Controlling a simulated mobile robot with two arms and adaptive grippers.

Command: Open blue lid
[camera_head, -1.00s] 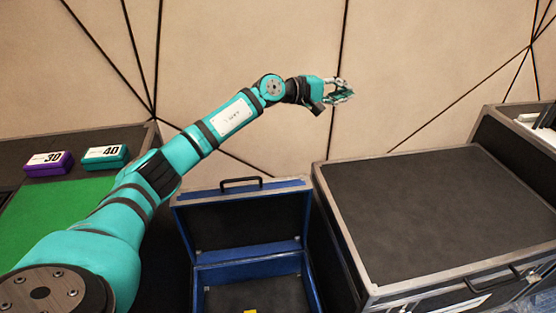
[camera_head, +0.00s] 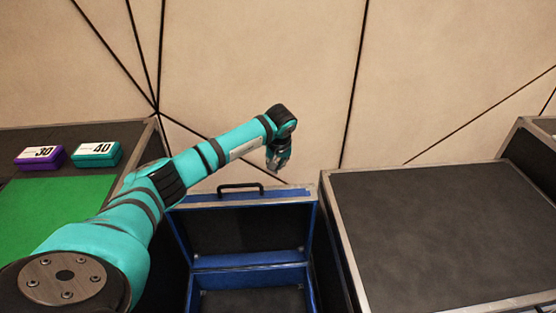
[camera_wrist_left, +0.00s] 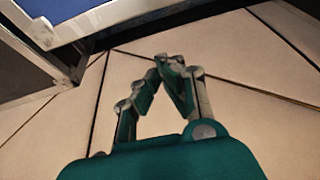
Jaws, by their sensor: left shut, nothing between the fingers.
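The blue-edged case stands in the lower middle of the head view with its blue lid (camera_head: 246,229) raised and leaning back, its black inner face and top handle (camera_head: 241,187) showing. The open case body (camera_head: 250,277) below it is cut off by the bottom of the picture. My left gripper (camera_head: 277,162) hangs behind and above the lid's top edge, near its right half, apart from the handle. In the left wrist view my left gripper (camera_wrist_left: 170,64) has its fingertips together with nothing between them. The lid's edge (camera_wrist_left: 62,32) shows there at the upper left. My right gripper is not in view.
A large black case (camera_head: 445,225) with a metal rim stands close on the right. On the left, a purple box marked 30 (camera_head: 40,163) and a teal box marked 40 (camera_head: 96,160) lie beside a green surface (camera_head: 62,214). A panelled beige wall (camera_head: 255,70) is behind.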

